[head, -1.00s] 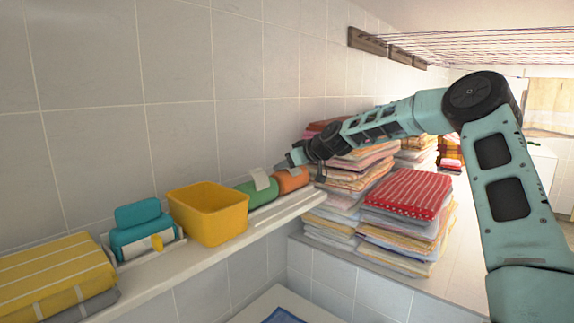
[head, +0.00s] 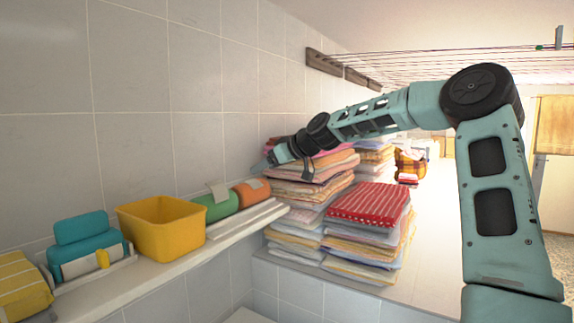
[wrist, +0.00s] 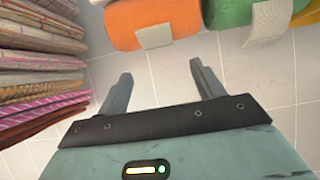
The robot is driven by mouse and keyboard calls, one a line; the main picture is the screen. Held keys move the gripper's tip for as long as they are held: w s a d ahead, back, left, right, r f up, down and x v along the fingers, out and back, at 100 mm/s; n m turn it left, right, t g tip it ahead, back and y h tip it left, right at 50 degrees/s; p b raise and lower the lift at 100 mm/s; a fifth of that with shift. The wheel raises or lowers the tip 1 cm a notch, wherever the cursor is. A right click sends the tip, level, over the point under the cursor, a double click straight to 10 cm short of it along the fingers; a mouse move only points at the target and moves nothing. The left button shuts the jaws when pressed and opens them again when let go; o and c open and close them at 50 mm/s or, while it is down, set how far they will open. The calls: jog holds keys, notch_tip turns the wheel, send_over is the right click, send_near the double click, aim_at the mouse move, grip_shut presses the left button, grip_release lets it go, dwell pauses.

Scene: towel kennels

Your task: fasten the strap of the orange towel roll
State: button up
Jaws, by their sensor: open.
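The orange towel roll (head: 252,194) lies at the right end of the wall shelf. Its pale strap (head: 256,184) shows on top of it. In the wrist view the orange roll (wrist: 165,14) is at the top, with the pale strap end (wrist: 155,36) at its near edge. I cannot tell whether that end is pressed down. My gripper (wrist: 160,72) is open and empty, with both fingers apart from the roll. In the head view my gripper (head: 271,157) is above and to the right of the roll.
A green roll (head: 212,207) with a pale strap lies left of the orange one. Beyond it are a yellow bin (head: 161,228) and a teal box (head: 84,245). Stacked towels (head: 310,185) stand close to the right of my gripper. The tiled wall is behind.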

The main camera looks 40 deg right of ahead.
jog(key=b+v, duration=0.2)
jog(key=v, duration=0.6)
jog(key=shift+b, duration=0.35)
